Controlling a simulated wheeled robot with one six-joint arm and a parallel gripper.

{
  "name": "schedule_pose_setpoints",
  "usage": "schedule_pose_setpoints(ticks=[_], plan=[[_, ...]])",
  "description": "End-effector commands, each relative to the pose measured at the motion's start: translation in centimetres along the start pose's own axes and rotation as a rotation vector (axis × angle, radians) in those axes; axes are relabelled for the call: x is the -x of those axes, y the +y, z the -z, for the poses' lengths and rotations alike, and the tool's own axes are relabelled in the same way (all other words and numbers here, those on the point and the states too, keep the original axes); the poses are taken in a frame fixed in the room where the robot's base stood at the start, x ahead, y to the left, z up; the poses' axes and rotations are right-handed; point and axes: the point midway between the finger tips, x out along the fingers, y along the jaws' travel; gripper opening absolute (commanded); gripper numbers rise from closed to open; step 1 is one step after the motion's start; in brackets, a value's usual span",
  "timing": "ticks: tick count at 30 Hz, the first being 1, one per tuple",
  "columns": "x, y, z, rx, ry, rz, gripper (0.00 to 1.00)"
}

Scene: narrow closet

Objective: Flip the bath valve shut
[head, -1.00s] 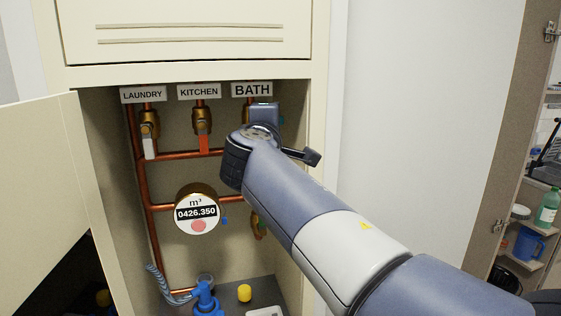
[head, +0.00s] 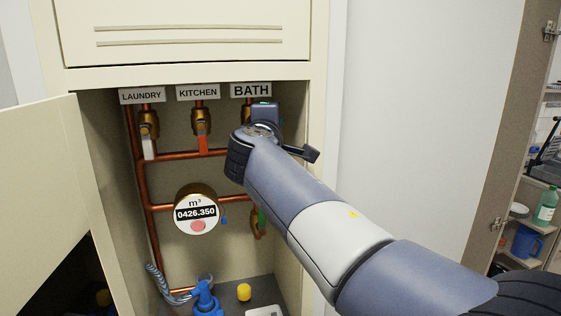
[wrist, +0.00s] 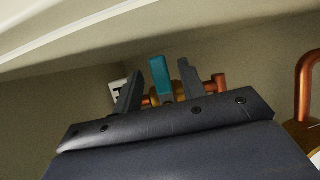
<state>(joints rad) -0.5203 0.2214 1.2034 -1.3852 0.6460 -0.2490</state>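The bath valve's teal handle (wrist: 159,78) stands up between my two fingers in the wrist view, with a brass body and copper pipe behind it. My gripper (wrist: 158,71) is open around the handle, with a visible gap on each side; I see no clear contact. In the head view my wrist and forearm hide the bath valve and my fingers. The BATH label (head: 250,90) shows just above my wrist.
The laundry valve (head: 148,135) with a white handle and the kitchen valve (head: 202,133) with a red handle are to the left. A round water meter (head: 196,212) sits below. An open cabinet door (head: 45,190) stands at left.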

Motion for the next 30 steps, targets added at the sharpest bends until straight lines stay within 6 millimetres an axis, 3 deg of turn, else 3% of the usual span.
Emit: schedule_pose_setpoints(ticks=[14, 18, 30], plan=[[9.6, -0.3, 0.0, -0.001, 0.005, -0.001, 0.39], [5.8, 0.1, -0.1, 0.004, -0.005, 0.004, 0.39], [-2.1, 0.1, -0.1, 0.002, -0.003, 0.003, 0.39]])
